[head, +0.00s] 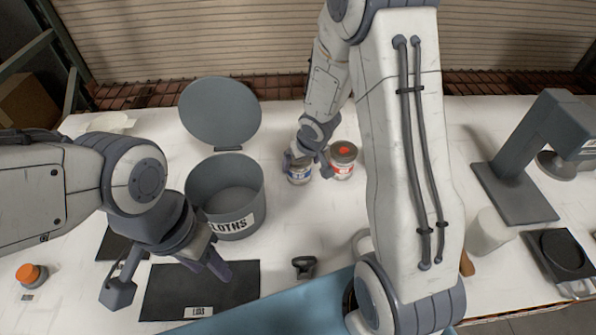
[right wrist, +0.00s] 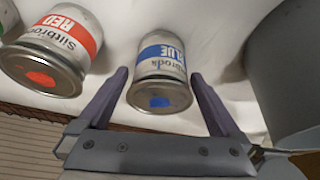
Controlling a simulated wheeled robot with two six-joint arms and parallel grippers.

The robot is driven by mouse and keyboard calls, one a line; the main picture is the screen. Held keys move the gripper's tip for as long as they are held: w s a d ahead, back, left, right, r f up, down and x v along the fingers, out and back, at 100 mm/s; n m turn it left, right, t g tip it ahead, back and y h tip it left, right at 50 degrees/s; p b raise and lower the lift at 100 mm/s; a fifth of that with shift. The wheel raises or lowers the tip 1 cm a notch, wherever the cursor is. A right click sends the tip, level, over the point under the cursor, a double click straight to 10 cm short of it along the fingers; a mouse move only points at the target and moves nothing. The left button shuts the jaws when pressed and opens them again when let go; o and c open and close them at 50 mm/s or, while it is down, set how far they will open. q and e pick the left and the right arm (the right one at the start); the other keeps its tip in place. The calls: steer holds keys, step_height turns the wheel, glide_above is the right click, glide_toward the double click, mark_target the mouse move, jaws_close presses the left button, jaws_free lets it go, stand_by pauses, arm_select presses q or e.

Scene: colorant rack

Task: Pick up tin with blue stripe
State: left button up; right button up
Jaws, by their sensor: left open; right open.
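The tin with the blue stripe (head: 299,171) stands on the white table, right of the grey cloths bin. In the right wrist view the blue tin (right wrist: 161,72) shows a blue band and a blue dot on its lid. My right gripper (right wrist: 163,100) is open, with one finger on each side of the blue tin and visible gaps between. In the head view my right gripper (head: 310,158) is partly hidden at the tin. My left gripper (head: 172,275) is open and empty above a dark mat at the front left.
The red-striped tin (head: 343,161) stands close beside the blue one; it also shows in the right wrist view (right wrist: 52,48). The grey cloths bin (head: 225,195) is open, its round lid (head: 220,112) behind it. A dark mat labelled LIDS (head: 235,290) lies in front. A grey stand (head: 520,190) is at right.

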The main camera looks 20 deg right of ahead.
steer(key=b+x, duration=0.2)
steer(key=x, duration=0.2)
steer(key=shift+s+f, duration=0.1)
steer(key=shift+s, duration=0.05)
steer(key=shift+w+a+f+b, duration=0.1)
steer(key=shift+w+f+b, duration=0.15)
steer(key=shift+f+b, duration=0.1)
steer(key=shift+r, duration=0.15)
steer(key=shift+c, duration=0.3)
steer(key=c, duration=1.3)
steer(key=shift+o, duration=0.2)
steer(key=shift+r, duration=0.2)
